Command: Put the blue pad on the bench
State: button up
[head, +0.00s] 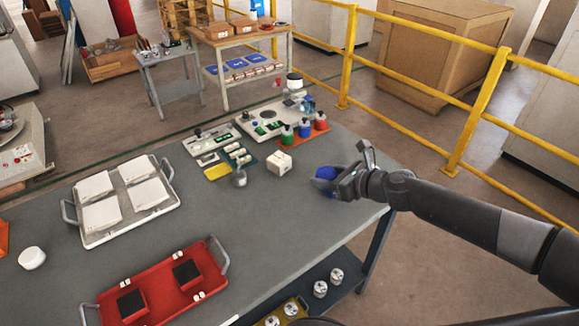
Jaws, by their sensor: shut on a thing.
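The blue pad (325,173) is a small rounded blue thing at the tip of my gripper (328,183). My gripper reaches in from the right and is shut on the pad. Its fingers hide part of the pad. Both are over the right part of the grey bench (265,215), near its right edge. I cannot tell whether the pad touches the bench top or hangs just above it.
A white cube (280,163) and red, green and blue bottles (320,122) stand beyond the pad. A white tray (85,237) with several tiles is at left, a red tray (165,283) at front. Bench top around the gripper is clear. A yellow railing (470,112) runs behind.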

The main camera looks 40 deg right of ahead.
send_over(287, 198)
notch_tip(287, 198, down, 7)
jog(key=shift+s+r, duration=0.1)
jog(key=shift+f, duration=2.1)
jog(key=shift+f, duration=0.1)
jog(key=o, duration=1)
jog(key=v, duration=1.2)
jog(key=shift+r, duration=0.25)
